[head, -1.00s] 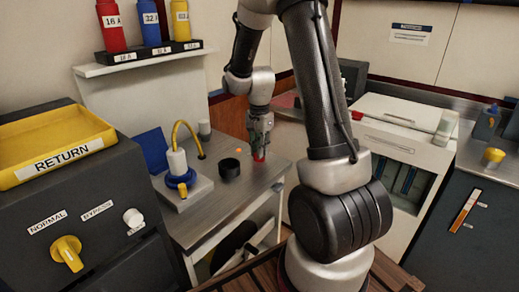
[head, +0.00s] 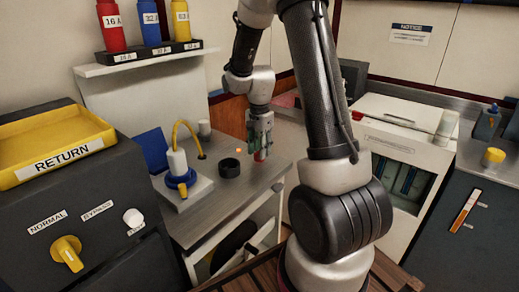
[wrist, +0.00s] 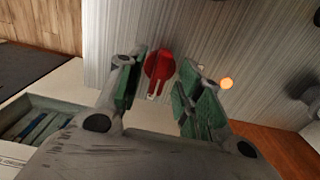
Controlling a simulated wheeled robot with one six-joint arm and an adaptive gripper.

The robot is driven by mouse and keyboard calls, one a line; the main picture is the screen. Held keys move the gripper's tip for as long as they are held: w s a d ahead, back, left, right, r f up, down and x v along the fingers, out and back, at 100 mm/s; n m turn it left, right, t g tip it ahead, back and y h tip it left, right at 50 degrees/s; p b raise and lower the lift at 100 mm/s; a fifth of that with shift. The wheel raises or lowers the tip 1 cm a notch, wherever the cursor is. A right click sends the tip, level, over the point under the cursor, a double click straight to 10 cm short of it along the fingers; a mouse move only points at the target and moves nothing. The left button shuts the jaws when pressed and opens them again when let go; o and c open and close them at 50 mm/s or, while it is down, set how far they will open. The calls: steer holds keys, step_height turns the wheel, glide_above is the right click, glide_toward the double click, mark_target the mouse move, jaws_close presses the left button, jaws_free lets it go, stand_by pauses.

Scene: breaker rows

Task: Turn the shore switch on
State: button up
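A red rotary knob (wrist: 159,66) with a pale pointer end sits on the ribbed metal counter. I read no label on it, so I cannot confirm that it is the shore switch. In the head view the red knob (head: 260,155) shows low behind my gripper (head: 262,146). In the wrist view my gripper (wrist: 163,59) is open, with one green-padded finger on each side of the knob. Gaps show between the pads and the knob. A small lit orange lamp (wrist: 226,83) is to the right of the knob, also seen in the head view (head: 238,150).
A black round part (head: 229,168) and a plug with a yellow cable (head: 177,165) stand left on the metal counter (head: 215,210). A yellow NORMAL/BYPASS knob (head: 67,253) is on the dark cabinet at left. A white open-fronted unit (head: 400,150) stands to the right.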

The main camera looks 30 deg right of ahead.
step_height(320, 180, up, 12)
stand_by(0.4)
steer(key=shift+f, duration=0.1)
steer(key=s+a+r+n+t, duration=0.1)
steer(key=s+r+n, duration=0.2)
steer(key=s, duration=0.5)
steer(key=s+a+r+n+t, duration=0.1)
steer(key=s+a+r+n, duration=0.1)
steer(key=s+n, duration=0.4)
steer(key=s+a+r+n+t, duration=0.2)
steer(key=s+r+n, duration=0.2)
steer(key=s, duration=0.5)
steer(key=shift+s+r+n, duration=0.15)
steer(key=shift+s+n, duration=0.25)
steer(key=shift+n, duration=0.2)
steer(key=shift+a, duration=0.1)
